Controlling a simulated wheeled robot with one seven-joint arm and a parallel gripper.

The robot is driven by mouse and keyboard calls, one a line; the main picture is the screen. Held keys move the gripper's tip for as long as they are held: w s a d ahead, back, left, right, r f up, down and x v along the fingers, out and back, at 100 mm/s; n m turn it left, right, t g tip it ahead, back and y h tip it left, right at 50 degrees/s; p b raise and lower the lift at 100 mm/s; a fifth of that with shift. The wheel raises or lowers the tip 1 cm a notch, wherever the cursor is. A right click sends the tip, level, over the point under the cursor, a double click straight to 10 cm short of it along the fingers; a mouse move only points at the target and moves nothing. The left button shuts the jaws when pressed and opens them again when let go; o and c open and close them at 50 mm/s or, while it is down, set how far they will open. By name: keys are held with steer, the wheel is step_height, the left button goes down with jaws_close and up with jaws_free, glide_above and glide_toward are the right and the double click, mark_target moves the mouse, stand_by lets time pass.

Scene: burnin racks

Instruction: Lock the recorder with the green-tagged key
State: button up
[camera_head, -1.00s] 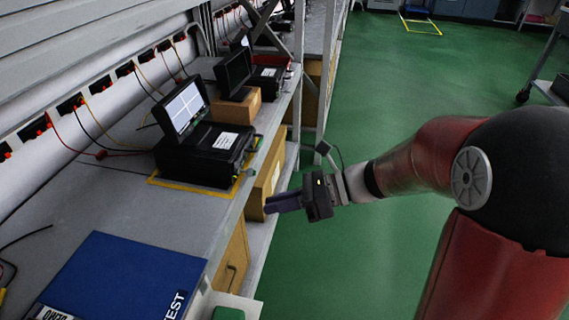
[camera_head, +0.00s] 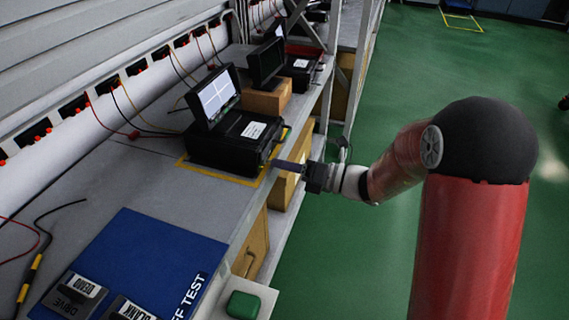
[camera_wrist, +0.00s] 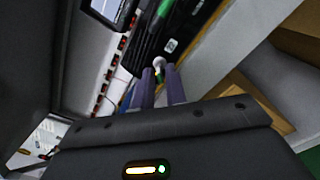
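The recorder (camera_head: 235,140) is a black case with its lit screen raised, standing inside a yellow outline on the bench. My gripper (camera_head: 276,163) is at the recorder's right-hand front edge, its dark purple fingers pointing at the case. In the wrist view, my gripper (camera_wrist: 159,72) has its two fingers close together with a narrow gap. A small pale and green piece, perhaps the tagged key (camera_wrist: 160,76), shows between the fingertips. I cannot tell whether the fingers touch it. A round silver fitting (camera_wrist: 170,45) shows on the recorder's (camera_wrist: 150,40) dark face just beyond them.
A blue mat (camera_head: 150,260) with labelled dark items lies at the near end of the bench, with a green box (camera_head: 243,305) beside it. Cables run along the left.

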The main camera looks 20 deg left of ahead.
steer(key=shift+a, duration=0.1)
jaws_close()
steer(key=shift+f+n+b, duration=0.1)
steer(key=shift+n+b, duration=0.2)
steer(key=shift+b, duration=0.05)
steer(key=n+b, duration=0.7)
steer(key=n, duration=0.1)
steer(key=shift+f, duration=0.25)
steer(key=n+b, duration=0.5)
steer(key=b, duration=0.1)
steer(key=shift+n+b, duration=0.3)
steer(key=n+b, duration=0.3)
steer(key=shift+r+n+b, duration=0.15)
steer(key=shift+n+b, duration=0.15)
steer(key=shift+b, duration=0.05)
steer(key=shift+r, duration=0.1)
